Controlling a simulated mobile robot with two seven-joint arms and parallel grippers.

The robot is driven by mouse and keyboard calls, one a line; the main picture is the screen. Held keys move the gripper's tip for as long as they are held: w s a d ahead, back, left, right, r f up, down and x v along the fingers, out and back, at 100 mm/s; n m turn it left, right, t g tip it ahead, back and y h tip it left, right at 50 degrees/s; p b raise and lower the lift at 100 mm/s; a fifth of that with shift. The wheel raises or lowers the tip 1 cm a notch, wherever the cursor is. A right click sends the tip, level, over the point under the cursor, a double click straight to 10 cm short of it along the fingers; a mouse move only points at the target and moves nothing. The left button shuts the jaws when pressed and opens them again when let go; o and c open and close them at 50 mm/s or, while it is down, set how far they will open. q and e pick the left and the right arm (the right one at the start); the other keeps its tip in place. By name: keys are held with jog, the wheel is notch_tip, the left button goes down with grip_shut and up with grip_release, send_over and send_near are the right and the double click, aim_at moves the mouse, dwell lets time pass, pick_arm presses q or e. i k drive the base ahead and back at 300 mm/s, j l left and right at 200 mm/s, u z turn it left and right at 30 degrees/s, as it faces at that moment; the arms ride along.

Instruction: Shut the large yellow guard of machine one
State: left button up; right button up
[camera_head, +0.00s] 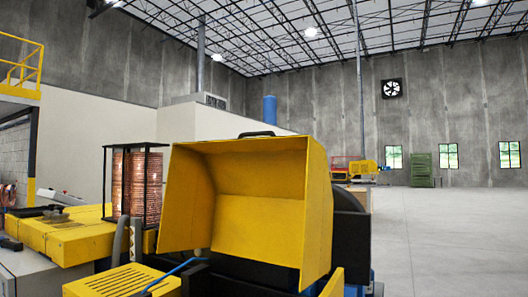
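The large yellow guard (265,190) stands raised in the middle of the head view. Its hollow inner side faces me, and a black handle (257,134) sits on its top edge. Below it is the dark opening of the machine (235,276), beside a yellow slotted cover (122,282). Neither of my grippers shows in this view.
A black-framed rack of copper coils (138,185) stands behind a yellow bench-like part (65,235) at left. A blue bar (176,273) slants in front of the opening. Open grey floor (445,240) lies to the right. Another yellow machine (362,168) and a green cabinet (422,169) stand far back.

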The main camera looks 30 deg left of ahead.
aim_at(268, 200)
jog(key=l+z, duration=0.15)
jog(key=z, duration=0.2)
jog(key=l+z, duration=0.15)
jog(key=z, duration=0.15)
jog(key=i+l+z, duration=0.15)
jog(key=l, duration=0.25)
jog(key=i+l+z, duration=0.15)
jog(key=i+l, duration=0.2)
jog(key=i+l+u, duration=0.15)
jog(key=i+u, duration=0.25)
jog(key=i+l+u, duration=0.4)
jog(key=i+u, duration=0.6)
jog(key=u, duration=0.15)
jog(key=i+l+u, duration=0.2)
jog(key=u, duration=0.15)
jog(key=i+l+u, duration=0.15)
jog(key=u, duration=0.25)
jog(key=i+l+u, duration=0.2)
jog(key=u, duration=0.2)
jog(key=i+l+u, duration=0.15)
jog(key=u, duration=0.3)
jog(key=i+l+u, duration=0.1)
jog(key=l+u, duration=0.3)
jog(key=i+l+u, duration=0.1)
jog(key=l+u, duration=0.15)
jog(key=u, duration=0.15)
